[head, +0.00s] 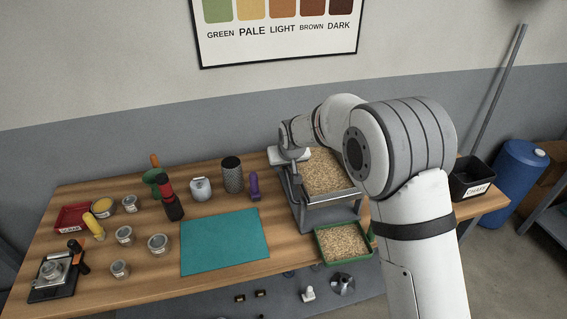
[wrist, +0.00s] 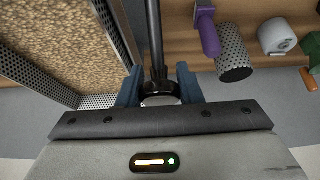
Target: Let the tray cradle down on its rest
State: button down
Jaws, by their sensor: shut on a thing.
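The tray cradle (head: 335,198) stands on a grey metal stand at the right of the bench and holds a bed of pale beans. It seems to slope down to the front. In the wrist view its perforated wall (wrist: 125,30) and beans fill the upper left. My gripper (wrist: 158,88) has its blue fingers closed around a dark bar or handle (wrist: 154,35) beside the cradle. In the head view my gripper (head: 290,155) is at the cradle's back left, partly hidden by my arm. The rest under the cradle cannot be made out.
A green tray of beans (head: 342,260) lies below the cradle's front. A teal mat (head: 225,242), a purple-handled tool (head: 254,187) and a perforated cylinder (head: 232,175) are to the left. A black chaff bin (head: 472,180) stands at the right.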

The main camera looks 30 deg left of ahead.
jog(key=shift+s+f, duration=0.1)
jog(key=shift+f, duration=0.1)
jog(key=c, duration=1.4)
grip_release()
jog(key=shift+c, duration=0.2)
jog(key=shift+o, duration=0.7)
jog(key=shift+w+a+f, duration=0.25)
jog(key=shift+s+d+r, duration=0.1)
jog(key=shift+d+r, duration=0.1)
jog(key=shift+r, duration=0.05)
jog(key=shift+b+v, duration=0.9)
jog(key=shift+v, duration=2.8)
jog(key=shift+a, duration=0.1)
